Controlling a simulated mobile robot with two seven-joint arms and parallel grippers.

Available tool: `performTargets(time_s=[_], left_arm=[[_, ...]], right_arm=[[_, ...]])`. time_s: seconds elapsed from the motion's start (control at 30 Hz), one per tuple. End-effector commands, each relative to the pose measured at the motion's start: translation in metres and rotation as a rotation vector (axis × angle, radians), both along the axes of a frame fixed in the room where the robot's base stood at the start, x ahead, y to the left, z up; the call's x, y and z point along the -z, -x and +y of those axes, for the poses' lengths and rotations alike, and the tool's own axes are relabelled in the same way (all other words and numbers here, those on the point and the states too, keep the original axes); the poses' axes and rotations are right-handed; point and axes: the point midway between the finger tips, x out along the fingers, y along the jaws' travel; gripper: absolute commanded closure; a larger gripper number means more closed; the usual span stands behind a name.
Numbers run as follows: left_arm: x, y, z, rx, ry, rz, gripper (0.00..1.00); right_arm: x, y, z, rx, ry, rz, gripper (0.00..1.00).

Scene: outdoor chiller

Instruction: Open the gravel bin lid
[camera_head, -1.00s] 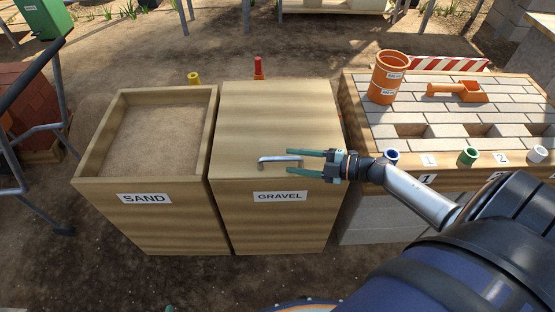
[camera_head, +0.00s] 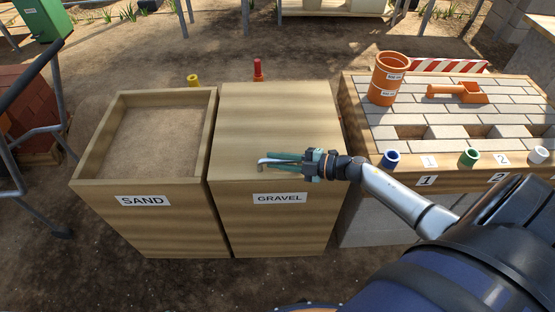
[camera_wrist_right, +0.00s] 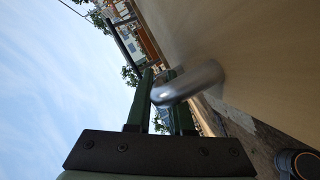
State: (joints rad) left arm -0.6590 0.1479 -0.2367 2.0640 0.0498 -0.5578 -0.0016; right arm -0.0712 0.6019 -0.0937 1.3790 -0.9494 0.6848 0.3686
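The gravel bin (camera_head: 278,215) has a closed flat wooden lid (camera_head: 275,115) and a "GRAVEL" label on its front. A metal bar handle (camera_head: 263,161) lies near the lid's front edge; most of it is hidden by my right gripper (camera_head: 272,161). The green fingers are drawn together on the handle, reaching in from the right. In the right wrist view, the handle (camera_wrist_right: 190,82) runs in between the fingers (camera_wrist_right: 162,98) near their tips. My left gripper is out of view.
The open sand bin (camera_head: 148,200) stands directly left of the gravel bin. A red bollard-like post (camera_head: 258,70) stands behind the gravel bin.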

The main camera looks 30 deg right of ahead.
Motion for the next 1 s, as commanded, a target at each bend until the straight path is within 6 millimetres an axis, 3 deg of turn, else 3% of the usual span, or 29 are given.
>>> performTargets(time_s=[0.13, 1.0], left_arm=[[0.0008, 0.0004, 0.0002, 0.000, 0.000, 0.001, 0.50], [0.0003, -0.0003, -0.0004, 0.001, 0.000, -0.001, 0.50]], right_arm=[[0.0000, 0.0002, -0.0001, 0.000, 0.000, 0.000, 1.00], [0.0001, 0.0002, -0.0002, -0.001, 0.000, 0.001, 1.00]])
